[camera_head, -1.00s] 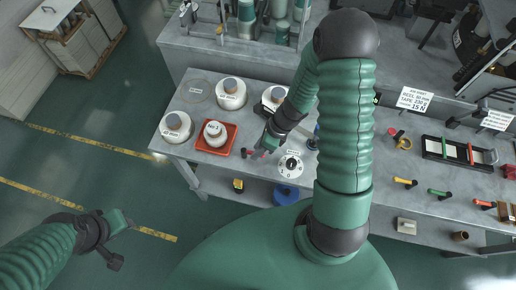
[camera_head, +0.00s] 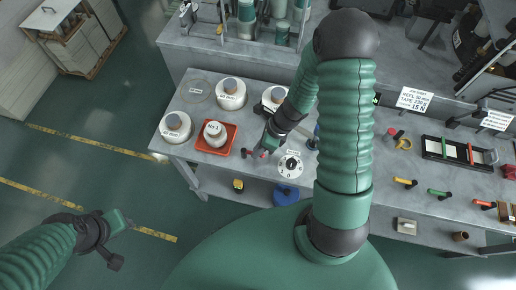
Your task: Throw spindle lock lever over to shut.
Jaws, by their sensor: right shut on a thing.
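My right gripper (camera_head: 257,151) is at the front edge of the grey bench, between the orange tray and a round white dial. It is shut on a small part with red on it, which I take to be the spindle lock lever; the fingers hide most of it. A small red end (camera_head: 244,153) shows just left of the fingers. The white dial (camera_head: 290,166) with a dark knob sits just right of the gripper. My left gripper (camera_head: 122,238) hangs over the green floor at lower left, away from the bench; its jaw opening is unclear.
The orange tray (camera_head: 230,146) holds a white spool (camera_head: 215,134). More spools (camera_head: 175,127) stand around it on the bench (camera_head: 197,165). A blue round object (camera_head: 286,194) is below the dial. My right arm hides the middle of the bench. Small coloured-handled tools (camera_head: 405,182) lie at right.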

